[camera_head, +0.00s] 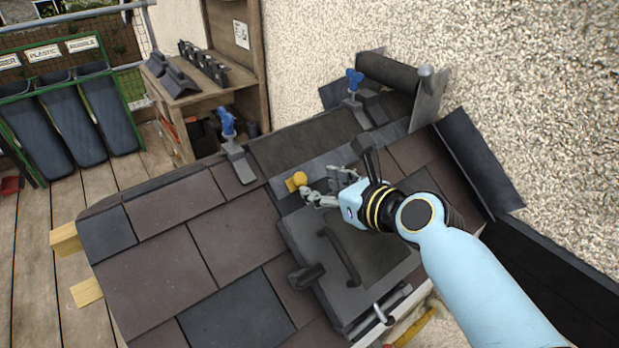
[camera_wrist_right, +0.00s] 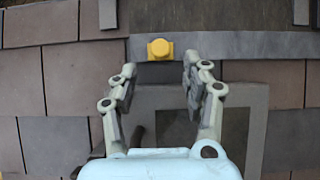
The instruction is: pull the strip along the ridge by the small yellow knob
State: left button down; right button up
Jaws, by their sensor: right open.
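The small yellow knob (camera_head: 296,181) sits at the left end of a dark grey strip (camera_head: 330,166) that lies along the ridge of the small roof. In the right wrist view the knob (camera_wrist_right: 160,49) is ahead of the fingertips, roughly midway between them, with the strip (camera_wrist_right: 240,45) running to the right. My right gripper (camera_head: 318,187) is open and empty, just to the right of the knob in the head view; its fingers also show in the wrist view (camera_wrist_right: 157,72). I cannot tell whether a finger touches the knob. My left gripper is not in view.
Two blue-handled clamps (camera_head: 228,125) (camera_head: 354,82) stand along the ridge. A dark hatch with a handle (camera_head: 350,255) lies below my right gripper. A rough wall (camera_head: 480,60) bounds the right, with upright dark flashing (camera_head: 478,160). A wooden shelf (camera_head: 205,107) and bins (camera_head: 75,120) stand behind left.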

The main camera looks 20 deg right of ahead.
aim_at(302, 179)
jog(key=x, duration=0.6)
jog(key=shift+w+a+f+b, duration=0.1)
jog(key=shift+w+a+b, duration=0.1)
jog(key=shift+b, duration=0.15)
jog(key=shift+d, duration=0.1)
grip_shut()
